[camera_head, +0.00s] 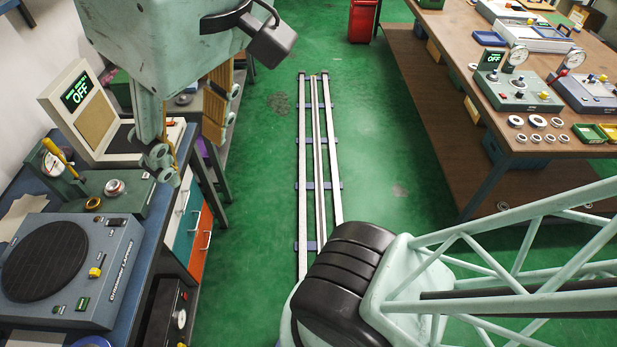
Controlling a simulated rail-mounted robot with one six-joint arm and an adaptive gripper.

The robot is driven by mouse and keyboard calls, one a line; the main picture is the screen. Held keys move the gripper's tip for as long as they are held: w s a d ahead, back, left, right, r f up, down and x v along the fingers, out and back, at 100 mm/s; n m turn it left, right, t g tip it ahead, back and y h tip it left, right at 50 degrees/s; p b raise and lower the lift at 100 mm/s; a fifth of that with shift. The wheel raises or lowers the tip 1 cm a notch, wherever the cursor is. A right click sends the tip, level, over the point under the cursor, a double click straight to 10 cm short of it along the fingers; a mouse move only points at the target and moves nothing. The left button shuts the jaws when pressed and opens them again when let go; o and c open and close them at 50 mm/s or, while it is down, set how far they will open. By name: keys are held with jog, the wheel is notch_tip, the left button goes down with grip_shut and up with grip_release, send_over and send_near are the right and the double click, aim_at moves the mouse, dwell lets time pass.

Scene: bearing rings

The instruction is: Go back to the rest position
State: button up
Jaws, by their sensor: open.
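My gripper (165,160) hangs at the upper left, below a large pale-green part of my arm, with a dark box on that part's right side. It is in front of the left bench and overlaps it in the picture. The jaws are open, and I see nothing held between them. The view is from the side and close, so its exact height over the bench is hard to tell. The pale-green lattice arm link and its black joint cover at the lower right are mine.
The right table (468,68) holds gauges and several rings (537,121). Floor rails (317,165) run between; a red bin (362,20) stands behind.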

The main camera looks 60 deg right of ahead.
jog(key=f+b, duration=0.2)
jog(key=f, duration=0.1)
jog(key=f+b, duration=0.1)
jog(key=f, duration=0.1)
jog(key=shift+s, duration=0.25)
